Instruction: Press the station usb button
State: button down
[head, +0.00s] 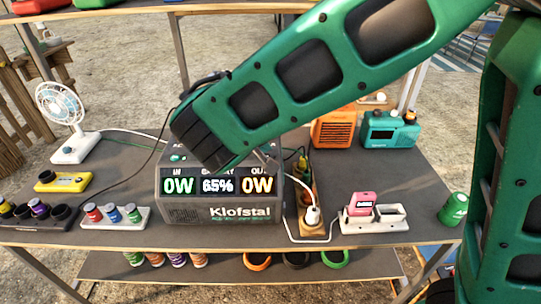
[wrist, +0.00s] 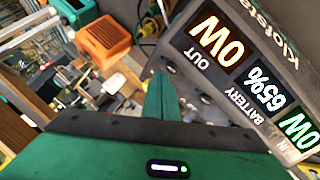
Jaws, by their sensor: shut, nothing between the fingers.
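The power station (head: 225,208), a dark grey box marked Klofstal, stands in the middle of the table. Its display (head: 218,186) reads 0W in, 65% battery and 0W out. One small control with a green light (head: 178,157) shows at its upper left; my arm covers most of the panel above the display. In the wrist view the station is turned over, with its display (wrist: 240,62) at right and small dark controls beside my fingers. My gripper (wrist: 160,90) is shut and empty, close to that panel. I cannot tell which control is USB or whether my fingers touch it.
A white fan (head: 65,110) and yellow box (head: 62,181) stand left, with cups in a white tray (head: 115,218) in front. Right are a power strip (head: 310,232), a white charger dock (head: 375,222), an orange heater (head: 334,131) and a teal radio (head: 390,131). Cables cross the table.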

jog(key=shift+f, duration=0.1)
dwell(0.4)
jog(key=shift+f, duration=0.3)
jog(key=shift+f, duration=0.15)
dwell(0.5)
jog(key=shift+r, duration=0.6)
notch_tip(320, 180, up, 6)
dwell(0.8)
